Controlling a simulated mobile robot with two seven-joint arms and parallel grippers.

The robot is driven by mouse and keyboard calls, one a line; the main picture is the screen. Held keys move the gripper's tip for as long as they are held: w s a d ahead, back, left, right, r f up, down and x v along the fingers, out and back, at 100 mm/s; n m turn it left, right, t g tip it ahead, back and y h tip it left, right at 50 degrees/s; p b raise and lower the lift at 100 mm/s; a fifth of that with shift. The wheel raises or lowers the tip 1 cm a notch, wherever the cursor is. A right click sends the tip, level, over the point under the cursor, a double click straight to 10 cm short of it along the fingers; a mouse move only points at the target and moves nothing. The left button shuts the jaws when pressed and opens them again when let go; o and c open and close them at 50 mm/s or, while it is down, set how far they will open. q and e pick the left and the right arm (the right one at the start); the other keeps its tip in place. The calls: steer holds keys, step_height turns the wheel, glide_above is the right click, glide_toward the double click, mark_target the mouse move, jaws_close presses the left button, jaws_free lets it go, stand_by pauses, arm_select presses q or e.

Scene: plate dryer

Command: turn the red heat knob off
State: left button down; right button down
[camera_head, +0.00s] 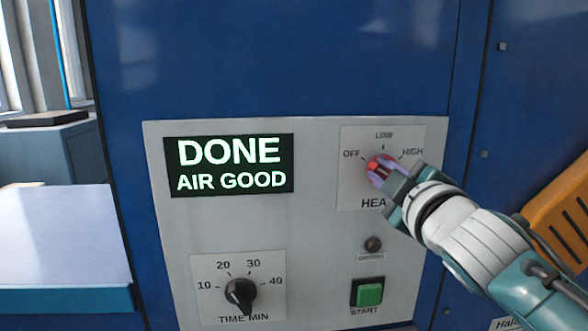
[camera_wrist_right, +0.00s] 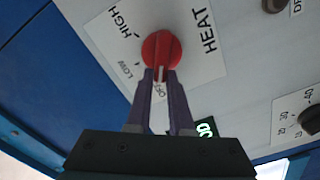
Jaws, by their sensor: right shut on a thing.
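The red heat knob (camera_head: 375,164) sits on a white plate at the upper right of the grey control panel, with OFF, LOW and HIGH marks around it. My right gripper (camera_head: 382,173) comes in from the lower right and is shut on the knob. In the right wrist view the red knob (camera_wrist_right: 161,46) shows between and beyond the purple fingers of the gripper (camera_wrist_right: 160,73). A light mark on the knob points down toward the OFF label (camera_wrist_right: 160,89), which the fingers partly hide. My left gripper is out of view.
The display (camera_head: 229,165) reads DONE, AIR GOOD. Below are a black timer knob (camera_head: 241,292), a small dark round part (camera_head: 373,244) and a green start button (camera_head: 370,294). A pale-topped surface (camera_head: 60,235) stands at left, and an orange slatted thing (camera_head: 562,222) at right.

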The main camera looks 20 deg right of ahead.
steer(key=shift+n, duration=0.3)
steer(key=c, duration=0.8)
jaws_free()
steer(key=shift+s, duration=0.1)
steer(key=shift+s+a+f, duration=0.1)
steer(key=shift+s, duration=0.2)
steer(key=b+v, duration=0.1)
steer(key=v, duration=0.8)
steer(key=shift+s, duration=0.15)
